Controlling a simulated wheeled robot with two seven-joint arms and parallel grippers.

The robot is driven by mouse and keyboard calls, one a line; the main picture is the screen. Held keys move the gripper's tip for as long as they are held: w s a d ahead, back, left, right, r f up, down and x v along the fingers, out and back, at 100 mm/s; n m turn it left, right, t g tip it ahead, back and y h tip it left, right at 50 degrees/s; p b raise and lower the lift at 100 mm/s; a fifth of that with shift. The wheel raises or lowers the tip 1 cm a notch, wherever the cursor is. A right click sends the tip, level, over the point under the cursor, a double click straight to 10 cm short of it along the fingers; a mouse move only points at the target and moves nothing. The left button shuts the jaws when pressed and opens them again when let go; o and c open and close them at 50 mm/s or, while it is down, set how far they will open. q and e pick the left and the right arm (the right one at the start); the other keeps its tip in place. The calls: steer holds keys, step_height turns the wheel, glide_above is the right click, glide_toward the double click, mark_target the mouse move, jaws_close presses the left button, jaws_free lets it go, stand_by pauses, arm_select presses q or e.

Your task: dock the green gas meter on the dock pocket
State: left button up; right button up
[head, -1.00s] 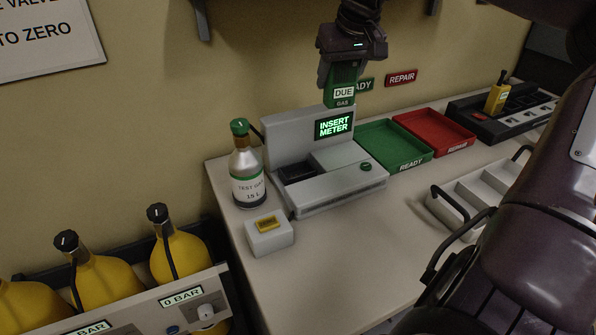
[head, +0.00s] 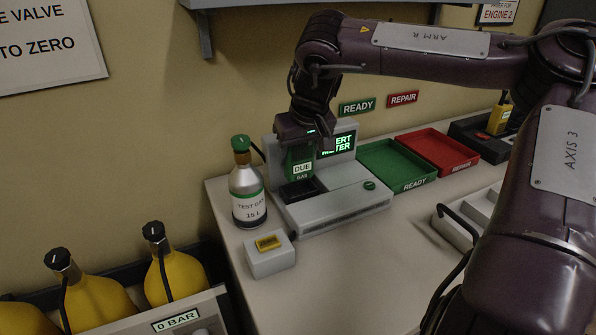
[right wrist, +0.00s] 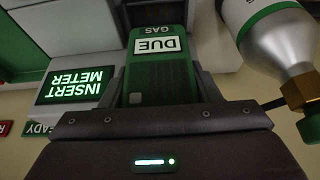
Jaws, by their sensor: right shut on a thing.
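The green gas meter (head: 300,166), labelled DUE GAS, is upright in my right gripper (head: 303,150), which is shut on it. It also shows between the fingers in the right wrist view (right wrist: 158,68). The grey dock (head: 340,207) has a dark pocket (head: 301,190) on its left. The meter is over the pocket with its lower end at or just above it; I cannot tell whether it is seated. The dock's screen (head: 341,143) is partly hidden by the gripper; in the right wrist view it reads INSERT METER (right wrist: 75,86). My left gripper is not in view.
A test gas bottle (head: 247,195) with a green cap stands close left of the dock. A small white box with a yellow top (head: 268,255) is in front. Green READY (head: 398,170) and red REPAIR (head: 440,153) trays lie to the right.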

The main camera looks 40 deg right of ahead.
mark_target(298, 169)
steer(key=shift+f, duration=2.65)
steer(key=o, duration=1.1)
steer(key=shift+r, duration=0.1)
steer(key=shift+r, duration=0.25)
steer(key=v, duration=1)
steer(key=shift+s+r, duration=0.2)
steer(key=shift+r, duration=0.1)
steer(key=shift+s+a+r, duration=0.1)
steer(key=shift+s+r, duration=0.1)
steer(key=shift+r, duration=0.15)
